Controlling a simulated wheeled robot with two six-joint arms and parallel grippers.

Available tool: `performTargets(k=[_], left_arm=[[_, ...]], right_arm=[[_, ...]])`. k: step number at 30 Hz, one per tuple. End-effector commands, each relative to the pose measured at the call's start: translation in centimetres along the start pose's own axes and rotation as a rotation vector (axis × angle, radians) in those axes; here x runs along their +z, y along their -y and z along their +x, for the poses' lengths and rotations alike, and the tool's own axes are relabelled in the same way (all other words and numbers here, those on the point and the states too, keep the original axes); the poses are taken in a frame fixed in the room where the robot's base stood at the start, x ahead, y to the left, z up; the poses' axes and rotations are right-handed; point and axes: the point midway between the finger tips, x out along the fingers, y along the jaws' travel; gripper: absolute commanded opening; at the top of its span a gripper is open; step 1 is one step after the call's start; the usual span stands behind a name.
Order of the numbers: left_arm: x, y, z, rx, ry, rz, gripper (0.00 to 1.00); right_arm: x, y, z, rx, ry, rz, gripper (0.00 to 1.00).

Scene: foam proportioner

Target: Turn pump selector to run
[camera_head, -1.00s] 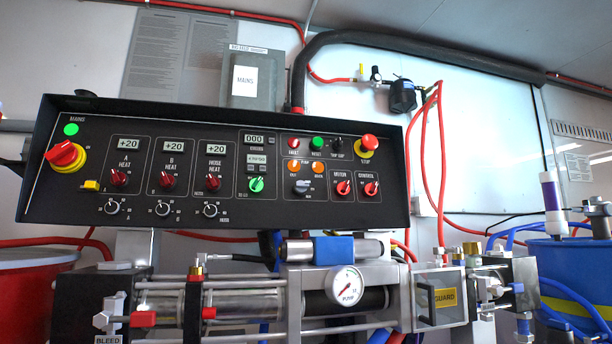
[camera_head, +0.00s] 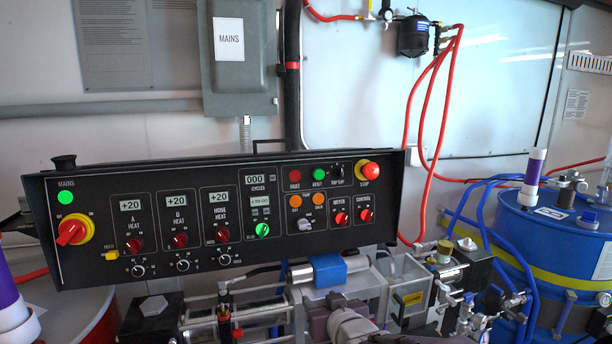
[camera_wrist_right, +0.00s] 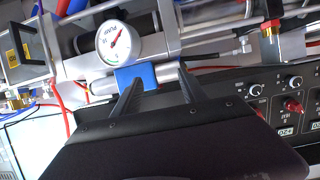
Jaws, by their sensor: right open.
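The pump selector (camera_head: 306,224) is a small grey knob on the sloped black control panel (camera_head: 90,262). It sits below two orange lights, in the head view; its lettering and exact pointer position are too small to read surely. My right gripper (camera_head: 343,322) shows as grey parts at the bottom edge of the head view, below the panel and apart from the selector. In the right wrist view my right gripper (camera_wrist_right: 158,76) has two dark fingers spread apart with nothing held between them. The selector cannot be made out in that view. My left gripper is not in view.
Other controls crowd the panel: a red mains switch (camera_head: 72,231), a green knob (camera_head: 262,230), red motor (camera_head: 341,218) and control (camera_head: 367,215) knobs, and a red stop button (camera_head: 370,170). A pump gauge (camera_wrist_right: 117,43) and blue block (camera_wrist_right: 137,77) lie beyond my fingers. A blue drum (camera_head: 545,245) stands right.

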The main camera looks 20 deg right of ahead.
Motion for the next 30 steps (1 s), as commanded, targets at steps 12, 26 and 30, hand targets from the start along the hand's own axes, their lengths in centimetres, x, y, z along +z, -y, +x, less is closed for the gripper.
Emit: performTargets(k=[12,26,30], left_arm=[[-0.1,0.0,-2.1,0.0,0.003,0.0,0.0],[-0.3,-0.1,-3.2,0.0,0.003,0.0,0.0],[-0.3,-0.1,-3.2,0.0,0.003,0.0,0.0]], right_arm=[[-12.9,0.4,-2.6,-0.018,-0.378,-0.008,0.5],[-15.8,0.6,4.8,-0.018,-0.376,-0.008,0.5],[-16.0,0.6,5.5,-0.018,-0.376,-0.008,0.5]])
